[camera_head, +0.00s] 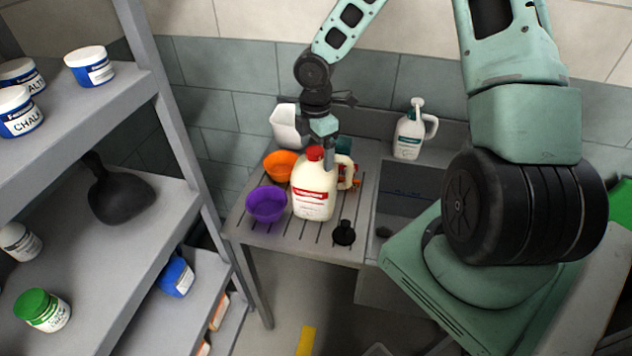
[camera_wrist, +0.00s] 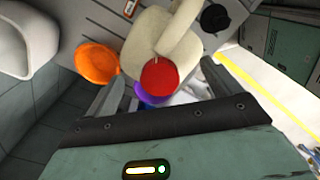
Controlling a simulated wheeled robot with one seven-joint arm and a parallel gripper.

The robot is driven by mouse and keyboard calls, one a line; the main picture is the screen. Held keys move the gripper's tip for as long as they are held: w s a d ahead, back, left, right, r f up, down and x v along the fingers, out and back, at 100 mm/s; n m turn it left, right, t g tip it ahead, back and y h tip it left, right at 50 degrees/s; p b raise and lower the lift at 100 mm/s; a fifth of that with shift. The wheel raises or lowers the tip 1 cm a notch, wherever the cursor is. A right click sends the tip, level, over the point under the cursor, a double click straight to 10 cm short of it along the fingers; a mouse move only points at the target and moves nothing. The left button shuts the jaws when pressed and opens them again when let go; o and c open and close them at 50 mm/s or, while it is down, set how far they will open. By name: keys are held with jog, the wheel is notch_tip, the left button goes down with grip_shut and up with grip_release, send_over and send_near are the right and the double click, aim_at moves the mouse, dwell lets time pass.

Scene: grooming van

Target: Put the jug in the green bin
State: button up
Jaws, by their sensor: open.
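A cream jug (camera_head: 313,198) with a red cap and a red-and-white label stands upright on the slatted metal drainboard, its handle on the right. My gripper (camera_head: 329,160) is above and beside the red cap. In the wrist view, the cream jug (camera_wrist: 145,45) is under my gripper (camera_wrist: 158,88), with its red cap between the spread, open fingers. I cannot tell whether either finger touches it. A green object (camera_head: 622,207) is cut off at the right edge of the head view; I cannot tell whether it is the green bin.
An orange bowl (camera_head: 282,166) and a purple bowl (camera_head: 266,204) lie left of the jug. A white container (camera_head: 286,126) stands behind, a black object (camera_head: 344,233) in front. A white pump bottle (camera_head: 408,136) stands behind the sink (camera_head: 405,200). Grey shelves (camera_head: 165,120) fill the left.

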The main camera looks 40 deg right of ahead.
jog(key=shift+f, duration=0.7)
jog(key=c, duration=1.3)
jog(key=shift+s, duration=0.1)
jog(key=c, duration=0.3)
